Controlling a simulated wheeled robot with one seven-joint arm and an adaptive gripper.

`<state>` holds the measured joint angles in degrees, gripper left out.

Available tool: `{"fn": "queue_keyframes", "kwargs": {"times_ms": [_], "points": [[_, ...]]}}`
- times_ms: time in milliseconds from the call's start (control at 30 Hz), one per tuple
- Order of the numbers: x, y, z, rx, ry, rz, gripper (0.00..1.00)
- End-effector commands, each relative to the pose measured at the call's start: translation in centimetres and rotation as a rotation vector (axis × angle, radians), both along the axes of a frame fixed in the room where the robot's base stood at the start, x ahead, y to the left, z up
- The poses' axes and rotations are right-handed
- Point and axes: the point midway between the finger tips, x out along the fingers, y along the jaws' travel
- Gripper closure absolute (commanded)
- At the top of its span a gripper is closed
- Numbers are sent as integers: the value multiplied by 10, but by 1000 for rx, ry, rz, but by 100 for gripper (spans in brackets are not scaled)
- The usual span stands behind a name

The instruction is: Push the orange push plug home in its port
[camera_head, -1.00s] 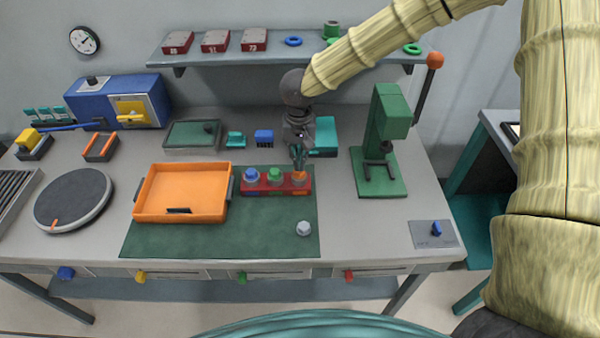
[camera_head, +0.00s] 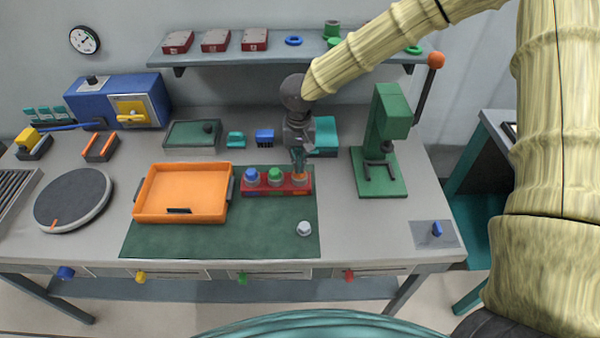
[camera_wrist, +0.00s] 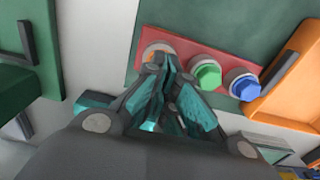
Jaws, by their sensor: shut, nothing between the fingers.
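The orange push plug (camera_head: 300,177) sits in the rightmost port of the red block (camera_head: 263,187), beside a green plug (camera_head: 275,175) and a blue plug (camera_head: 251,175). My gripper (camera_head: 299,165) is shut and empty, pointing down directly over the orange plug. In the wrist view my fingertips (camera_wrist: 158,58) overlap the orange plug (camera_wrist: 156,50) and hide most of it. I cannot tell whether they touch it or how deep it sits. The green plug (camera_wrist: 206,75) and blue plug (camera_wrist: 243,86) show clear of the fingers.
An orange tray (camera_head: 226,205) stands left of the block on the green mat (camera_head: 250,240). A pale hex piece (camera_head: 304,228) lies in front. A green press (camera_head: 392,125) stands to the right, and a teal box (camera_head: 325,135) behind my gripper.

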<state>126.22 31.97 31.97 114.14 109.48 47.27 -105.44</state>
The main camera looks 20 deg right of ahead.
Motion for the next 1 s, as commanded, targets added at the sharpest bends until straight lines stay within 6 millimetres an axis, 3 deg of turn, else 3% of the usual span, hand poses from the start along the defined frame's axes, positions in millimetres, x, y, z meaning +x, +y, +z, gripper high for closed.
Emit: {"fn": "queue_keyframes", "kwargs": {"times_ms": [1000], "points": [[0,0,-14,0,0,0,100]]}}
